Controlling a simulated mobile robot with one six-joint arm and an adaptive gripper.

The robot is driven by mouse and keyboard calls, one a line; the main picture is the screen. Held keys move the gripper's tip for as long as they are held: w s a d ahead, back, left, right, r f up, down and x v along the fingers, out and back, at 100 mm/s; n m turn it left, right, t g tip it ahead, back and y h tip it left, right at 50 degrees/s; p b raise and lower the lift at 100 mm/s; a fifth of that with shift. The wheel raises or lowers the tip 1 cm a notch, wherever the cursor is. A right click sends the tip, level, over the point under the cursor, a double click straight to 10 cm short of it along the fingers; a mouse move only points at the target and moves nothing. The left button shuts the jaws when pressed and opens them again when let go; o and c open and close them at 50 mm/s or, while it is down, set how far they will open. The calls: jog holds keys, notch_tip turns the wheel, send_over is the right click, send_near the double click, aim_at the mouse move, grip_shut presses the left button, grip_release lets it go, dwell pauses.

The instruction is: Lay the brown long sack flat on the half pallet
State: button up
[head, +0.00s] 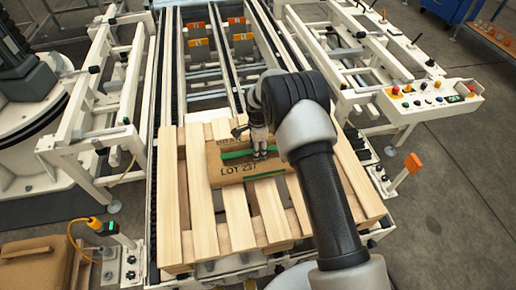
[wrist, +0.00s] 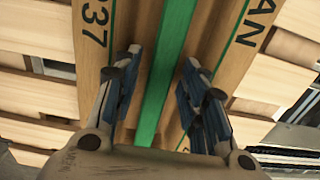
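The brown long sack (head: 228,171), printed BRAN and LOT 237 with a green stripe, lies across the slats of the half pallet (head: 205,236), toward its far part. It looks flat and appears to rest on the boards. My gripper (head: 259,151) is right over the sack, and my arm hides its right end. In the wrist view, the sack (wrist: 212,48) runs beneath my gripper (wrist: 160,62). The two blue-padded fingers stand apart on either side of the green stripe, inside the sack's width, with nothing seen pinched between them. Whether the fingertips touch the sack is unclear.
A conveyor (head: 205,75) with orange-marked stops runs behind the pallet. White frames stand on both sides. A control box (head: 432,98) is at right, with an orange-topped post (head: 412,163) near the pallet. A brown sack-like bundle (head: 36,264) sits at lower left.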

jog(key=s+d+r+n+t+p, duration=0.1)
jog(key=s+d+r+n+p, duration=0.1)
jog(key=r, duration=1.2)
jog(key=s+d+r+n+p, duration=0.2)
jog(key=s+r, duration=0.1)
jog(key=r, duration=1.1)
jog(key=s+d+r+n+t, duration=0.1)
jog(key=s+d+r+n, duration=0.3)
jog(key=s+r, duration=0.55)
jog(key=s+d+r+n+t, duration=0.1)
jog(key=s+n, duration=0.3)
jog(key=s, duration=0.7)
jog(key=s+d+r+n+t, duration=0.1)
jog(key=s+d+n, duration=0.2)
jog(key=s, duration=0.8)
jog(key=shift+s+d+r+n+t, duration=0.2)
jog(key=shift+n+t, duration=0.1)
jog(key=shift+n, duration=0.1)
jog(key=shift+c, duration=0.9)
jog(key=shift+a, duration=0.15)
